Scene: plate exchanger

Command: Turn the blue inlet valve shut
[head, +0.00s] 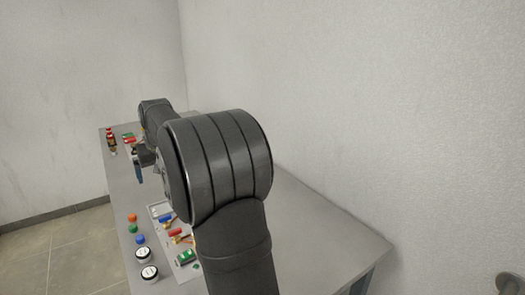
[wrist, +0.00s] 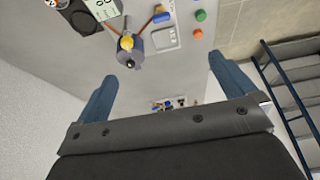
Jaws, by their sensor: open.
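A blue valve handle (head: 165,218) lies on the bench panel in the head view, close to the left of my arm. A blue piece beside a copper pipe (wrist: 161,17) shows at the top of the wrist view; I cannot tell whether it is the same valve. My gripper (wrist: 160,67) is open and empty, with its two blue fingers wide apart above the grey bench. In the head view one blue finger shows past my arm, well beyond the blue handle.
A red handle (head: 175,232) sits near the blue one. The wrist view shows a grey cylinder with a yellow top (wrist: 128,45). A wall bounds the right.

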